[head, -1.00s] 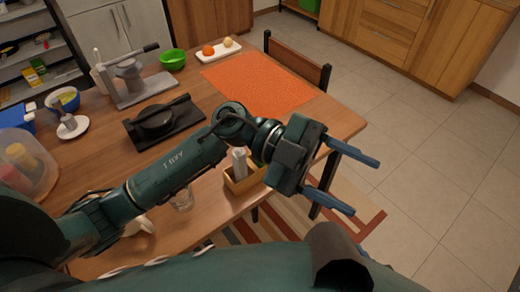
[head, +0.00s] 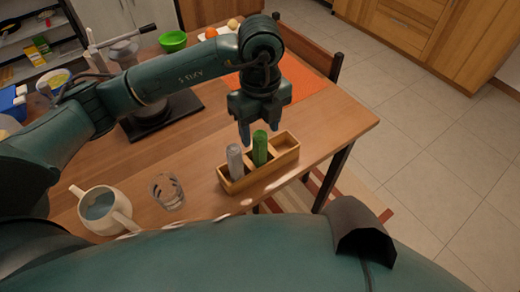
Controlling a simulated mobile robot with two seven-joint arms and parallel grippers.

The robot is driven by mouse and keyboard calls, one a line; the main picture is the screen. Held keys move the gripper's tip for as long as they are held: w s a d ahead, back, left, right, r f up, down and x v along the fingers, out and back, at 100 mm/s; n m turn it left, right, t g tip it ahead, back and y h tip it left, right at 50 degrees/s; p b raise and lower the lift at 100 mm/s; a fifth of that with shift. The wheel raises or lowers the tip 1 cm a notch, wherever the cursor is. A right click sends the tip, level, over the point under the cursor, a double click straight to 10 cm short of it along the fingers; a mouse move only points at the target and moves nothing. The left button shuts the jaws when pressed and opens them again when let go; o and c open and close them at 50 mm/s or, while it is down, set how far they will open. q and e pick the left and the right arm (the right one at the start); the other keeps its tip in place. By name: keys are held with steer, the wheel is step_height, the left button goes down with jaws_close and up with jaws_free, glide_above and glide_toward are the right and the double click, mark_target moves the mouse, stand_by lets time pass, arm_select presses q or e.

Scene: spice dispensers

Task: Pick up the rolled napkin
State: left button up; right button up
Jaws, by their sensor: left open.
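A wooden box (head: 264,181) with three compartments stands near the table's front right edge. A grey-white roll (head: 234,162), which looks like a rolled napkin, stands upright in its left compartment. A green roll (head: 260,150) stands upright in the middle one. The right compartment looks empty. My left gripper (head: 259,133) points down just above and behind the box, open, its fingertips near the tops of the rolls. Whether a finger touches the green roll I cannot tell. My right gripper is not in view.
A glass (head: 167,192) and a two-handled pot (head: 103,208) stand left of the box. An orange mat (head: 308,80) lies behind, partly hidden by my arm. A chair (head: 312,50) stands at the table's far right side. The table right of the box is clear.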

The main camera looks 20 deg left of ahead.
mark_target(260, 135)
arm_select(q)
steer(key=shift+w+a+f, duration=0.1)
steer(key=shift+w+f, duration=0.1)
steer(key=shift+f, duration=1.3)
steer(key=shift+w+a+f, duration=0.1)
steer(key=shift+w+f, duration=0.1)
steer(key=shift+f, duration=1.3)
steer(key=shift+c, duration=0.4)
steer(key=c, duration=0.9)
steer(key=shift+r, duration=0.1)
steer(key=shift+c, duration=0.3)
